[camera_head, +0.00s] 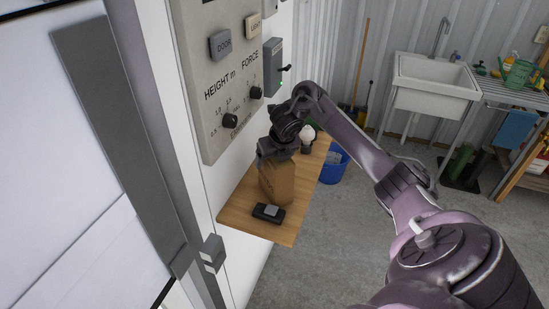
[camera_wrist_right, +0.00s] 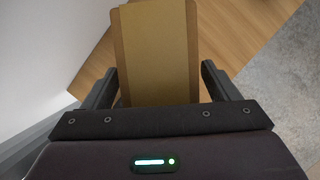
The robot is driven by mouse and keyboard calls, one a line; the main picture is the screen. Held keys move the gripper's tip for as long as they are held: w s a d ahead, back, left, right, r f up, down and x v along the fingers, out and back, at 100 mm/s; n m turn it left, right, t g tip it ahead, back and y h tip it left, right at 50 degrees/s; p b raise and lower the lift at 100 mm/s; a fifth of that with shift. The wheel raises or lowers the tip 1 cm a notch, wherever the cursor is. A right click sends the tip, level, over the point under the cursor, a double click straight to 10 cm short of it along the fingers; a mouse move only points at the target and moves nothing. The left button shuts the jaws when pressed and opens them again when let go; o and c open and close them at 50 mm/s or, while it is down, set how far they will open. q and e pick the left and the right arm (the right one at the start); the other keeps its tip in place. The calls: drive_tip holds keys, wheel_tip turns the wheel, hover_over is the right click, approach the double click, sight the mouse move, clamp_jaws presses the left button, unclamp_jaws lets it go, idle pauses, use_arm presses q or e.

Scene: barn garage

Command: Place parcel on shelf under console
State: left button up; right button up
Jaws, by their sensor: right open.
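The brown parcel (camera_head: 279,184) stands on the wooden shelf (camera_head: 281,236) under the grey console (camera_head: 215,140). My right gripper (camera_head: 273,157) is just above the parcel, pointing down at it. In the right wrist view the parcel (camera_wrist_right: 155,45) lies between the two fingers of the right gripper (camera_wrist_right: 159,72), with a gap visible on each side. The fingers are open. The shelf (camera_wrist_right: 225,25) shows beneath the parcel there. My left gripper is not in view.
A small black device (camera_head: 268,213) lies on the shelf in front of the parcel. A light bulb (camera_head: 307,135) stands behind it. A blue bucket (camera_head: 333,167) is on the floor beyond the shelf. A sink (camera_head: 434,80) and a metal table (camera_head: 512,94) stand at the back right.

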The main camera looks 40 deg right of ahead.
drive_tip(key=p+v, duration=0.4)
drive_tip(key=v, duration=0.7)
drive_tip(key=shift+w+d+p, duration=0.1)
drive_tip(key=shift+w+p, duration=0.05)
drive_tip(key=shift+p, duration=0.2)
drive_tip(key=shift+s+r, duration=0.3)
drive_tip(key=shift+r, duration=0.3)
drive_tip(key=shift+f, duration=0.15)
